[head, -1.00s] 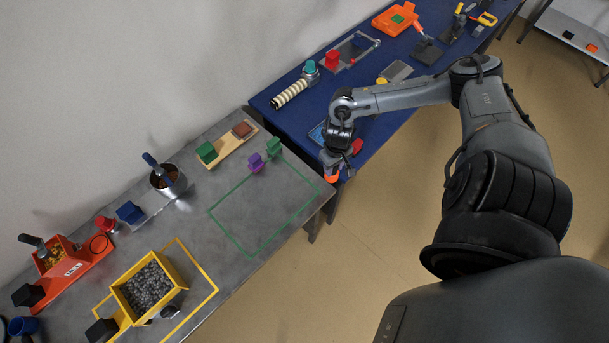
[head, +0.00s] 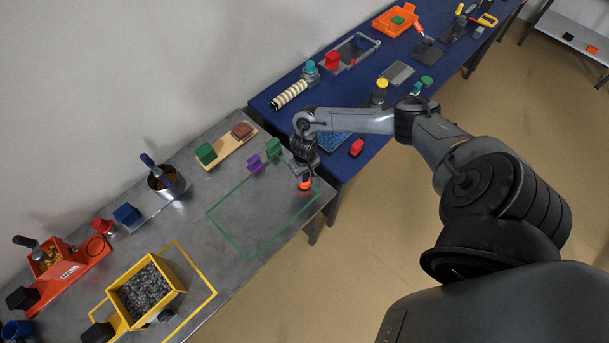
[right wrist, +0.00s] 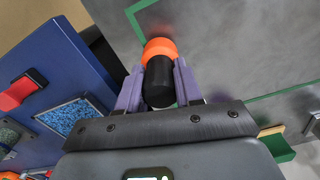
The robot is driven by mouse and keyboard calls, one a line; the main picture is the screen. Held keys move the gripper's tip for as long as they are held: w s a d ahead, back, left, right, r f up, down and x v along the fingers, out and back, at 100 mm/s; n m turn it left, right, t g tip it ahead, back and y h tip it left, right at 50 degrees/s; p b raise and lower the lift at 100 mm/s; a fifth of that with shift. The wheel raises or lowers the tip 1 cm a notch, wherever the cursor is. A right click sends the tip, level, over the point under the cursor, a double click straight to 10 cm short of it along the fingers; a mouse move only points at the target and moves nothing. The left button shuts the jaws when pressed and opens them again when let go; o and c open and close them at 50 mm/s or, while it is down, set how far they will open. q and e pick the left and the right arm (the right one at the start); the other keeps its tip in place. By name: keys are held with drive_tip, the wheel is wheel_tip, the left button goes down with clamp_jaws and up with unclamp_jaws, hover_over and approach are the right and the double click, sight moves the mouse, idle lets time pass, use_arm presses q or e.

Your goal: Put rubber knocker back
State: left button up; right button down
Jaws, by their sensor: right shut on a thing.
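The rubber knocker, a short piece with an orange head and a black body (right wrist: 159,82), is between the fingers of my right gripper (right wrist: 152,88). The fingers are shut on its black part, and the orange end points away from the palm. In the head view, the orange end (head: 304,184) hangs below the right gripper (head: 303,176), over the right end of the grey table (head: 225,180), near the green outline's (head: 290,215) right corner. I cannot tell its exact height over the table. My left gripper is not in view.
A purple block (head: 254,163) and a green block (head: 273,147) stand just left of the gripper. A wooden board (head: 228,152) with blocks lies behind. The green outline's inside is clear.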

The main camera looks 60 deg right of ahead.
drive_tip(key=shift+f, duration=0.35)
drive_tip(key=shift+f, duration=0.2)
drive_tip(key=c, duration=0.8)
unclamp_jaws()
drive_tip(key=shift+o, duration=0.2)
drive_tip(key=shift+r, duration=0.15)
